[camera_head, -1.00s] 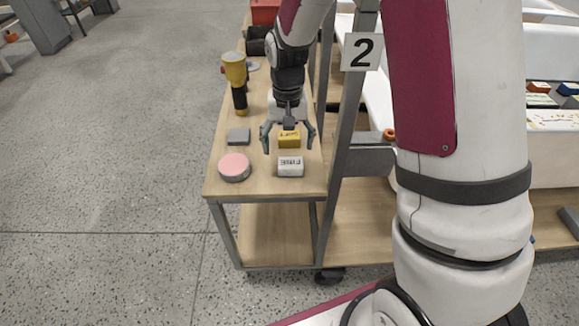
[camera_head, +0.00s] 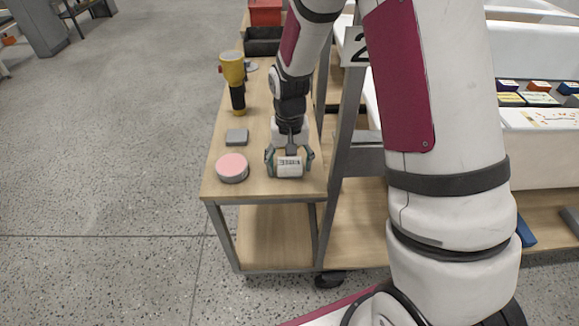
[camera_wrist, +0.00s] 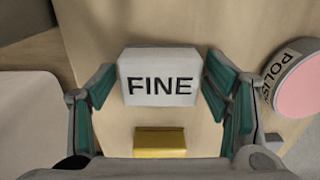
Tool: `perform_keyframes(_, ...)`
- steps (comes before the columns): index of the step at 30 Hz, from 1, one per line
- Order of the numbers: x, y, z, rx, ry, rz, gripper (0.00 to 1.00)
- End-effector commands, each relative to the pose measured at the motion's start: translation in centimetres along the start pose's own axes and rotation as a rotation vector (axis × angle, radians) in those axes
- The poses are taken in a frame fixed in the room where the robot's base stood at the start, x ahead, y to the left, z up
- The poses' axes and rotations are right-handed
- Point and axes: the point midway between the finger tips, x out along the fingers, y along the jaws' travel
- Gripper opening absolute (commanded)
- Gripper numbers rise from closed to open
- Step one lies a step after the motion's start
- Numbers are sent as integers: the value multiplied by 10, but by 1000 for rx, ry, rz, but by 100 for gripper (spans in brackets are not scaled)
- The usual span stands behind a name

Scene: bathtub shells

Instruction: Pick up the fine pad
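The fine pad (camera_head: 289,168) is a small white block lettered "FINE" near the front of the wooden cart top. In the wrist view the fine pad (camera_wrist: 159,77) lies between my two fingers, with a gap on each side. My gripper (camera_head: 289,160) is over it, pointing down, with its fingers spread on either side. In the wrist view my gripper (camera_wrist: 160,92) is open with nothing held. A yellow block (camera_wrist: 160,142) lies close by at the bottom of the wrist view; in the head view my gripper hides it.
A round pink-topped pad (camera_head: 232,168), lettered "POLIS..." in the wrist view, lies just left of the fine pad. A grey block (camera_head: 236,137) and a yellow-and-black tool (camera_head: 235,82) stand farther back. The cart's metal post (camera_head: 345,140) rises at right.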

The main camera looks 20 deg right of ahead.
Motion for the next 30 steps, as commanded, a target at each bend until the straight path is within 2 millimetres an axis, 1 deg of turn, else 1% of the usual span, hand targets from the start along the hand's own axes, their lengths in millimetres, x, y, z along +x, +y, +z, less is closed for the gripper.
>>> perform_keyframes(1,0,0,0,0,0,0,51)
perform_keyframes(4,0,0,0,0,0,0,28)
perform_keyframes(5,0,0,0,0,0,0,27)
perform_keyframes(13,-1,0,0,0,0,0,27)
perform_keyframes(16,-8,0,0,0,2,-1,27)
perform_keyframes(20,-29,0,-1,1,4,-1,27)
perform_keyframes(24,-58,0,0,1,4,-1,27)
perform_keyframes(27,-76,0,-1,1,4,-1,27)
perform_keyframes(30,-89,0,0,1,3,-1,27)
